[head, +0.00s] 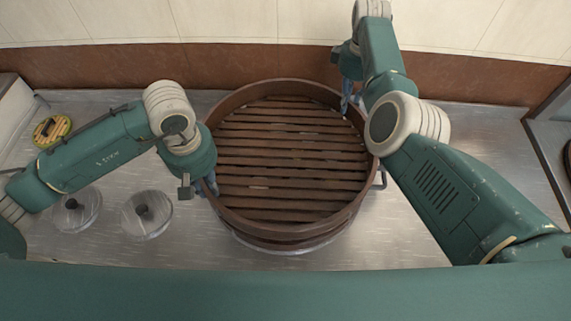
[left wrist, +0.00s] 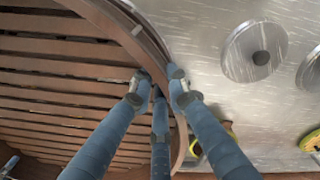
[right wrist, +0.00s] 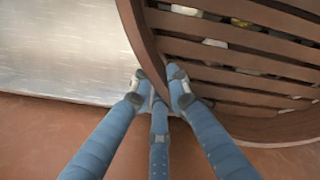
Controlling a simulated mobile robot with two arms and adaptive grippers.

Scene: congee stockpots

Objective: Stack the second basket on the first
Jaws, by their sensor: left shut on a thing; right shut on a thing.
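A large round brown wooden basket with a slatted floor (head: 290,162) is in the middle of the head view. The edge of a second brown ring (head: 285,243), apparently the lower basket, shows just below its front rim, over a metal rim. Whether the two touch cannot be told. My left gripper (head: 208,187) is shut on the upper basket's left wall, also seen in the left wrist view (left wrist: 158,92). My right gripper (head: 348,104) is shut on its far right wall, also seen in the right wrist view (right wrist: 159,92). The lower basket is mostly hidden.
Two round metal lids with dark knobs (head: 147,213) (head: 76,210) lie on the steel counter (head: 430,225) at left. A round yellow-green item (head: 51,130) lies at the far left. A brown wall band (head: 250,62) runs close behind the basket. The counter right of the basket is clear.

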